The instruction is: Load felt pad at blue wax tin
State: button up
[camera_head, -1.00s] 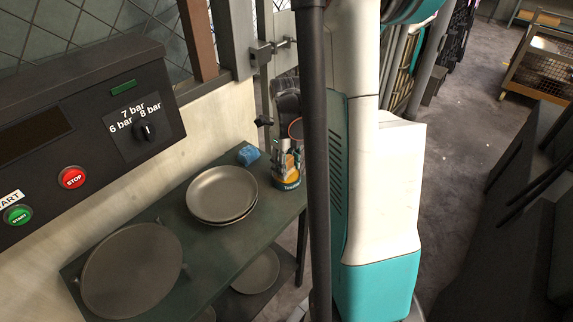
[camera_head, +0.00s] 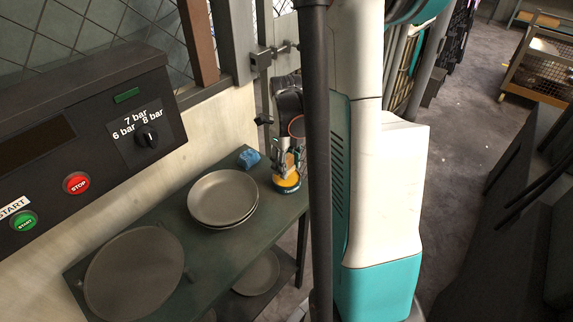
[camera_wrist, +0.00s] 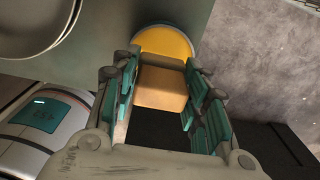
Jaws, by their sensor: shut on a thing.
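My gripper (camera_wrist: 160,95) is shut on a tan, block-shaped felt pad (camera_wrist: 162,88), with a finger on each side of it. Just beyond the pad in the wrist view is a round tin of yellow-orange wax (camera_wrist: 163,41) with a thin pale rim; the pad covers its near part. In the head view the wax tin (camera_head: 287,186) stands near the table's far right corner, with a dark blue-green label band. My gripper (camera_head: 287,165) is right over it there. I cannot tell whether the pad touches the wax.
A blue crumpled cloth or sponge (camera_head: 249,158) lies left of the tin. Stacked grey bowls (camera_head: 223,198) and a large round disc (camera_head: 134,275) are on the green table (camera_head: 226,262). A control panel (camera_head: 80,140) stands at left. The table's right edge is close to the tin.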

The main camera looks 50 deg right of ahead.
jog(key=shift+r+p, duration=1.5)
jog(key=shift+r, duration=0.9)
